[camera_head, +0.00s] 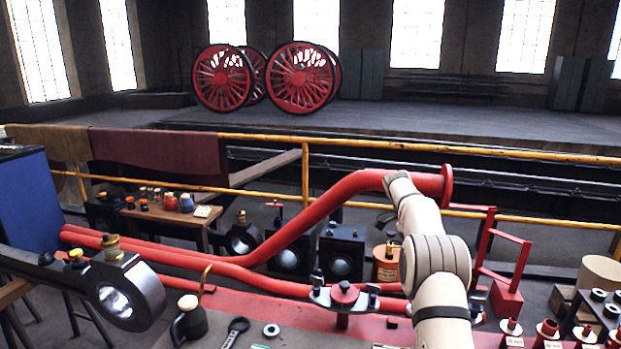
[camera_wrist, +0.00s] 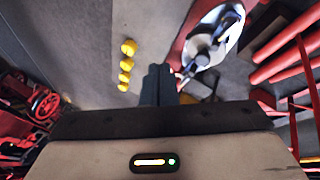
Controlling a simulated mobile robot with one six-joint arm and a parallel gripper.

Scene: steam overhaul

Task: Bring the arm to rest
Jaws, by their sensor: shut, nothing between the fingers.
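My arm (camera_head: 440,280) rises from the lower right in the head view and bends upward in front of the thick red pipe (camera_head: 340,192). In the wrist view my gripper (camera_wrist: 158,84) shows as two dark fingers pressed together, with nothing between them. In the head view the fingers cannot be made out clearly. In the wrist view a round white-and-red part with blue-grey fittings (camera_wrist: 208,48) appears beyond the fingers; whether it is near or far I cannot tell.
A bench with an oil can (camera_head: 188,322), a wrench (camera_head: 236,331) and a ring (camera_head: 271,330) lies in front. A dark rod with a large eye (camera_head: 125,292) is at left. A yellow railing (camera_head: 400,146) crosses behind. Red-capped parts (camera_head: 548,329) stand at lower right.

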